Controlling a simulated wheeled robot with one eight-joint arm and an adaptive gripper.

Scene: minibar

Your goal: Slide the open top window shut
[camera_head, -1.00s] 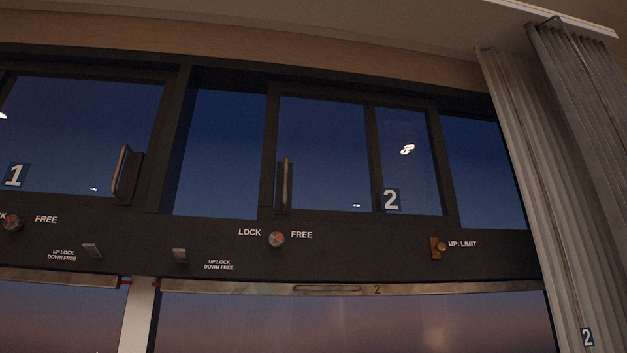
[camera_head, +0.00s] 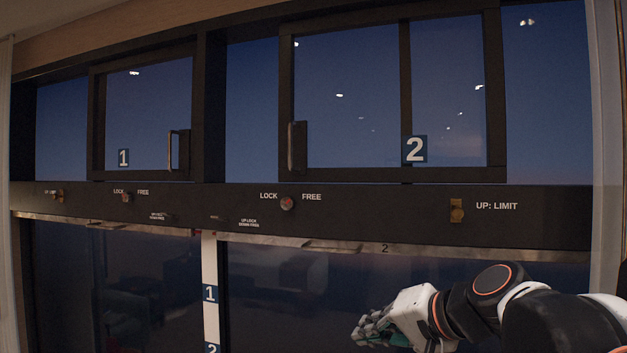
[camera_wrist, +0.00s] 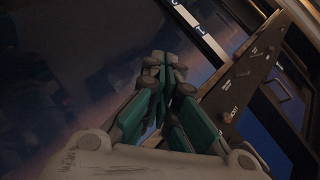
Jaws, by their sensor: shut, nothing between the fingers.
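The top window marked 2 is a dark-framed pane (camera_head: 350,100) with an upright handle (camera_head: 297,147) on its left side. A strip of sky (camera_head: 251,110) shows between this pane and the post on its left; I cannot tell whether glass fills it. The top window marked 1 (camera_head: 150,110) has its right edge by the same post, with a handle (camera_head: 182,150) there. My gripper (camera_head: 359,334) is shut and empty, in front of the lower window, below and right of handle 2 and apart from it. Its closed fingers show in the wrist view (camera_wrist: 163,68).
A dark rail (camera_head: 390,212) runs below the top windows, with a LOCK/FREE knob (camera_head: 287,203) and a brass UP: LIMIT latch (camera_head: 457,210). A metal-edged lower window lies beneath. A pale post (camera_head: 209,270) stands at lower left. My arm fills the lower right.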

